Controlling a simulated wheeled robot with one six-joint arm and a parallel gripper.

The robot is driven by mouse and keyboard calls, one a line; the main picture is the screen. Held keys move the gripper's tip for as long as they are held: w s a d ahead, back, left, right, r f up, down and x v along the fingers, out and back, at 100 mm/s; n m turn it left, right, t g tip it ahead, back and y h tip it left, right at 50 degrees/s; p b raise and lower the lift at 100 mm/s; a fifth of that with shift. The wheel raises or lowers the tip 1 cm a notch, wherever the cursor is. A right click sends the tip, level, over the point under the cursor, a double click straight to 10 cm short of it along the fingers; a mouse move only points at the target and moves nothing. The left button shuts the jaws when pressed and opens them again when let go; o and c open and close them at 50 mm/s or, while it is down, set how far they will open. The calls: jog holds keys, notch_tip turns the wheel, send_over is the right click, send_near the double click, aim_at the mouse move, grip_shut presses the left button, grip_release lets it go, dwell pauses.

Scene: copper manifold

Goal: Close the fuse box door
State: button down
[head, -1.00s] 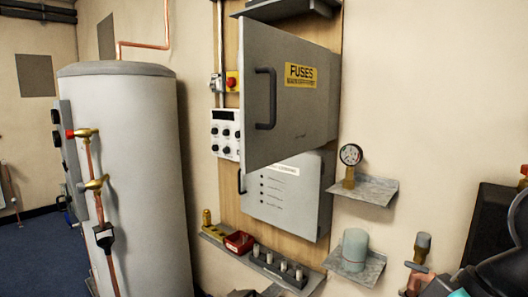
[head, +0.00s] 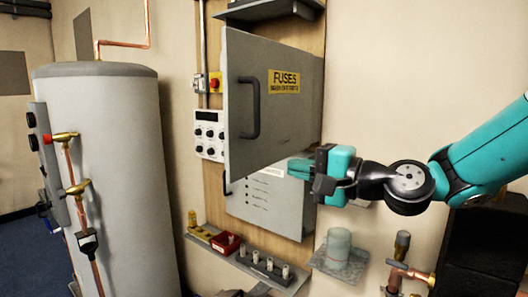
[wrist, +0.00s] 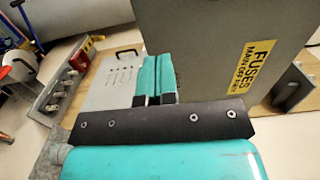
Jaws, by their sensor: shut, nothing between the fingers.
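The fuse box door (head: 300,118) is a grey panel with a yellow FUSES label (head: 285,81) and a dark bar handle (head: 250,107). It stands partly open, its left edge swung out from the wall. My gripper (head: 296,168) is shut and empty, just below the door's lower edge and in front of the lower grey box. In the wrist view the teal fingers (wrist: 157,72) are together, beside the door (wrist: 215,50); contact cannot be told. The inside of the fuse box is hidden by the door.
The lower grey box (head: 265,205) is directly below the door. A shelf (head: 250,262) with a red tray (head: 227,243) and several small fittings is under it. A small shelf with a pale cylinder (head: 338,247) is at right. A grey tank (head: 115,180) stands at left.

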aim_at(254, 158)
jog(key=p+x, duration=0.3)
jog(key=x, duration=0.3)
jog(key=shift+w+a+r, duration=0.1)
jog(key=shift+a+r, duration=0.1)
jog(key=shift+a, duration=0.05)
jog(key=shift+w+a+f+p, duration=0.2)
jog(key=shift+w+a+p, duration=0.1)
jog(key=shift+w+a, duration=0.2)
jog(key=shift+a, duration=0.1)
